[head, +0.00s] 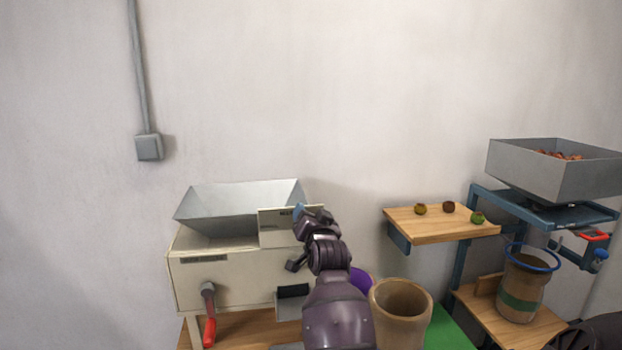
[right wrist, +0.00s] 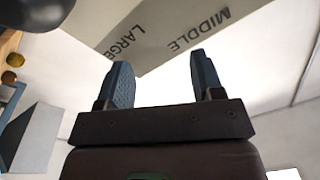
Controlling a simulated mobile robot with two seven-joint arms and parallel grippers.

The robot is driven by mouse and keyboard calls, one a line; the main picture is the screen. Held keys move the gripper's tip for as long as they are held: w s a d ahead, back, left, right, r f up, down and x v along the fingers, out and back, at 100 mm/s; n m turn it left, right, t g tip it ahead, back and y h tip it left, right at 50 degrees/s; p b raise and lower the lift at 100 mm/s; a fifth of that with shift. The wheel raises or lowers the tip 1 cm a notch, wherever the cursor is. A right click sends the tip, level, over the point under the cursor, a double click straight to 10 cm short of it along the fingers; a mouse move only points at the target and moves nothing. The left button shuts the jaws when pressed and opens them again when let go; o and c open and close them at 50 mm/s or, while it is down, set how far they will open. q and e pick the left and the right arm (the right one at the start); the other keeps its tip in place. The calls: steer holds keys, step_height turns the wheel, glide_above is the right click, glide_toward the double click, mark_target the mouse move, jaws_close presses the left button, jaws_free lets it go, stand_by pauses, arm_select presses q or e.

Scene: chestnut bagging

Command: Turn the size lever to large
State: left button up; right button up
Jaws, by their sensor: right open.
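The cream machine (head: 235,268) stands at the lower middle of the head view, with a label panel (head: 275,228) at its upper right. In the right wrist view the panel (right wrist: 150,28) reads LARGE and MIDDLE. My right gripper (head: 303,212) is at the panel's right end. Its two blue fingers (right wrist: 162,82) are apart, with nothing seen between them. A dark rounded part (right wrist: 35,12) is cut off at the top left of the wrist view; I cannot tell whether it belongs to the size lever. No lever shows clearly in the head view. My left gripper is out of view.
A metal hopper (head: 240,205) tops the machine and a red-handled crank (head: 209,328) hangs at its front. A brown container (head: 400,310) stands right of my arm. A wooden shelf (head: 440,225) holds three chestnuts. A grey bin (head: 550,172) stands far right.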

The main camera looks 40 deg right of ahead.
step_height(320, 180, up, 10)
steer(key=shift+r, duration=0.25)
stand_by(0.6)
